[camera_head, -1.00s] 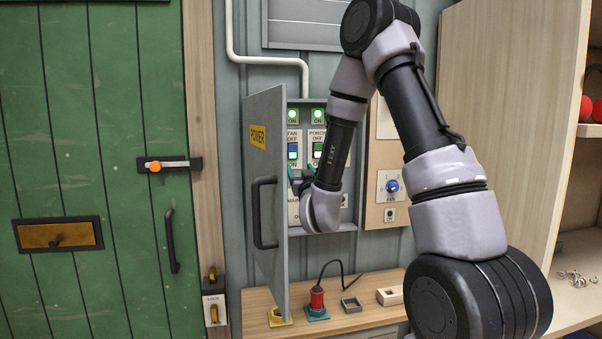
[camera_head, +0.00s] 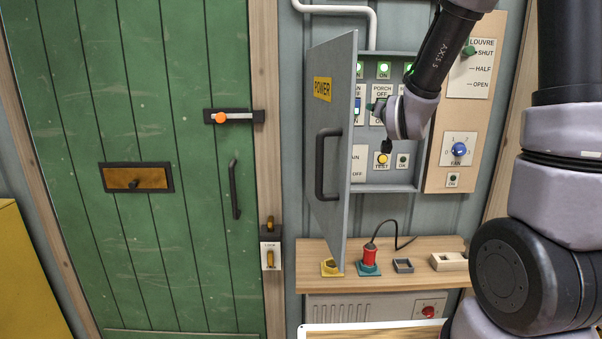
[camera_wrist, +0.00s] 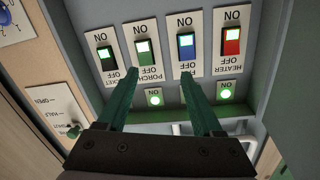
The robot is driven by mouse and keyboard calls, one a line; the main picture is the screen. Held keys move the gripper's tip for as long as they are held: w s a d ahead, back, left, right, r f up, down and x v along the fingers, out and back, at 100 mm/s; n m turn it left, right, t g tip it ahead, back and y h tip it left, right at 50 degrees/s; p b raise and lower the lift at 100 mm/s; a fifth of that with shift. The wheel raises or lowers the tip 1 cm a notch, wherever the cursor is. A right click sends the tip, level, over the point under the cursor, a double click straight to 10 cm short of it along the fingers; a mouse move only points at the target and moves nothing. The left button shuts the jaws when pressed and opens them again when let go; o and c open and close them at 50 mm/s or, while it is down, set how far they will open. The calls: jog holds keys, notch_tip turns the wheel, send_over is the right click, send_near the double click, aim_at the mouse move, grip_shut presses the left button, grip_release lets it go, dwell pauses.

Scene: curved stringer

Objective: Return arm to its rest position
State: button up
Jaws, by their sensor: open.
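My gripper (camera_wrist: 158,90) is open and empty in the wrist view, its two dark green fingers apart and pointing at the row of switches. In the head view the gripper (camera_head: 379,107) is partly hidden by my wrist, in front of the open power cabinet (camera_head: 388,188). In the wrist view the cabinet's switches include a red heater switch (camera_wrist: 232,41), a blue switch (camera_wrist: 186,47) and a green porch switch (camera_wrist: 144,47). Two lamps below glow green. I cannot tell the exact gap between fingertips and panel.
The grey cabinet door (camera_head: 337,150) stands open left of my gripper. A wooden shelf (camera_head: 330,250) below holds a red plug (camera_head: 369,255). A fan dial (camera_head: 459,149) and louvre panel (camera_head: 478,65) are at right. A green door (camera_head: 150,240) is at left.

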jog(key=s+r+g+y, duration=0.1)
jog(key=s+g, duration=0.4)
jog(key=s, duration=0.9)
jog(key=s+d+r+g+y, duration=0.1)
jog(key=s+g, duration=0.4)
jog(key=s, duration=1)
jog(key=shift+d+r+y, duration=0.15)
jog(key=shift+r+y, duration=0.35)
jog(key=shift+y, duration=0.1)
jog(key=shift+w+m, duration=0.1)
jog(key=shift+m, duration=0.2)
